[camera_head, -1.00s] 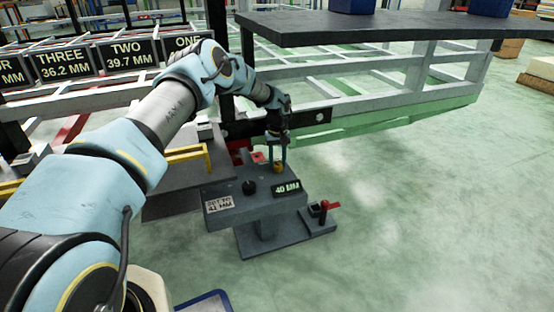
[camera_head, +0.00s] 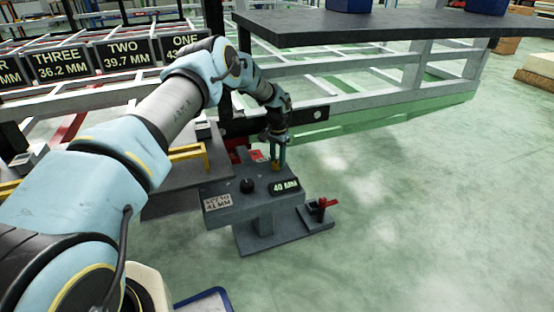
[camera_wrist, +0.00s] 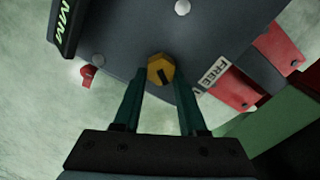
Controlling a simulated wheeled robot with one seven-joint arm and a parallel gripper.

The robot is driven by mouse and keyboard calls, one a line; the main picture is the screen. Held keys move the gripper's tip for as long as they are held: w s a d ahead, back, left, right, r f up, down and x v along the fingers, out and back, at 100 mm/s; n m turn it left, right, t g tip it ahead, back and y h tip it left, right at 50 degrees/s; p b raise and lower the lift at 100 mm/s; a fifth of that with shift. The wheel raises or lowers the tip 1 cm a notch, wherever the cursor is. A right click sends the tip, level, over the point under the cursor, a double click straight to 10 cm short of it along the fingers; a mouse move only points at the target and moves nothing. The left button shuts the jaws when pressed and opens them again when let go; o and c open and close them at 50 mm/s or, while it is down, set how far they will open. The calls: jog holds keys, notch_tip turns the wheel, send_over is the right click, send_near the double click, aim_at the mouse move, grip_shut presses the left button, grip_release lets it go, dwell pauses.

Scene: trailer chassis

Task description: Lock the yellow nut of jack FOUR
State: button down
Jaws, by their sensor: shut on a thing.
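A yellow-orange hex nut (camera_wrist: 160,68) with a dark mark sits on the dark grey top of a jack (camera_head: 225,205). A "FREE" label (camera_wrist: 213,74) lies beside the nut. My gripper (camera_head: 276,166) points down at the nut, which is small and partly covered in the head view. In the wrist view, the teal fingers of my gripper (camera_wrist: 159,76) flank the nut and are shut on it. The jack's display (camera_head: 284,187) reads 40 MM, and a plate (camera_head: 217,201) beside it appears to read "SET TO 41 MM". No jack number is legible on it.
A black knob (camera_head: 247,186) stands on the jack top. A red-handled part (camera_head: 325,205) is on its base at right. A pale chassis frame (camera_head: 400,90) and dark table (camera_head: 380,25) stand behind. Number signs (camera_head: 125,53) hang at left.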

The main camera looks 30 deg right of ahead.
jog(key=shift+s+m, duration=0.1)
jog(key=shift+m, duration=1)
jog(key=shift+c, duration=2.3)
grip_release()
